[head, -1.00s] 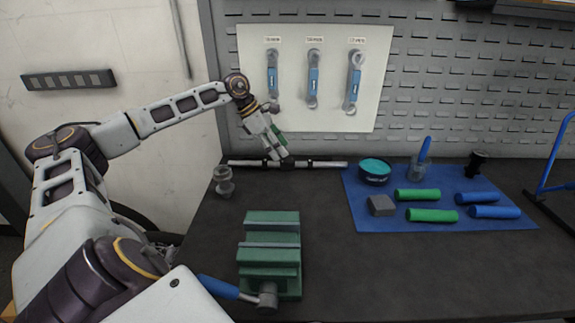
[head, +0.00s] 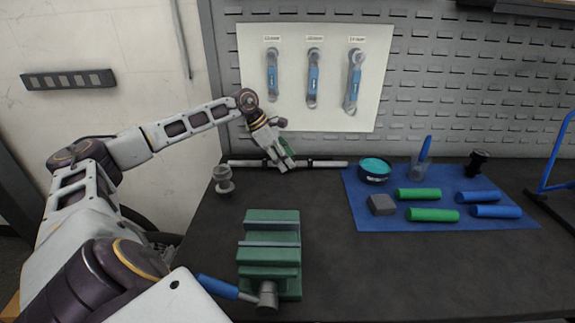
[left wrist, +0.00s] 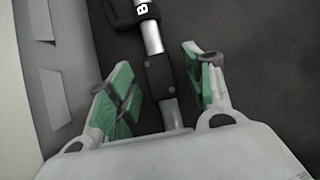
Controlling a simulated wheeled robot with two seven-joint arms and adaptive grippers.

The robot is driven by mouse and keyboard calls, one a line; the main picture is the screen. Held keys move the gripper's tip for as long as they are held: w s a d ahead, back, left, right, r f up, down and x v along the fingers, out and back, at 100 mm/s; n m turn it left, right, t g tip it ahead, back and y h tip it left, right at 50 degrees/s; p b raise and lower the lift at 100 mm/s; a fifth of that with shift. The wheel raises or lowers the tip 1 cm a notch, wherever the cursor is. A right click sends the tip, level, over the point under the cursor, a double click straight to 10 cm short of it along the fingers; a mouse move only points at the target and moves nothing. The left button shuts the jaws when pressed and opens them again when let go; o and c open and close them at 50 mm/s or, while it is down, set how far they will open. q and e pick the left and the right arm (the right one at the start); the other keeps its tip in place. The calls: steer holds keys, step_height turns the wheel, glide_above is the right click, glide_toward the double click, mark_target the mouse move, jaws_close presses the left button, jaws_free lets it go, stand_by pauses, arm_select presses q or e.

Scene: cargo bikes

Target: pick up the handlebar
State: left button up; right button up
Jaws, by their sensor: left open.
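The handlebar (head: 320,163) is a straight silver bar with black parts, lying along the back of the dark workbench below the tool board. My left gripper (head: 283,163) is at the handlebar's middle, pointing down. In the left wrist view the open gripper (left wrist: 160,95) has its green-padded fingers on either side of the handlebar (left wrist: 158,72), around its black middle section. A gap shows between the bar and the fingers. I cannot tell how far the fingertips reach down past the bar. My right gripper is not in view.
A green vise (head: 271,230) stands in front on the bench, and a grey stepped part (head: 223,180) at the left. A blue mat (head: 380,217) at right holds green and blue grips, a teal tin (head: 375,169) and a grey block (head: 381,205). Wrenches (head: 313,78) hang behind.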

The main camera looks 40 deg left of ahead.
arm_select(q)
steer(key=shift+c, duration=0.3)
jaws_close()
stand_by(0.4)
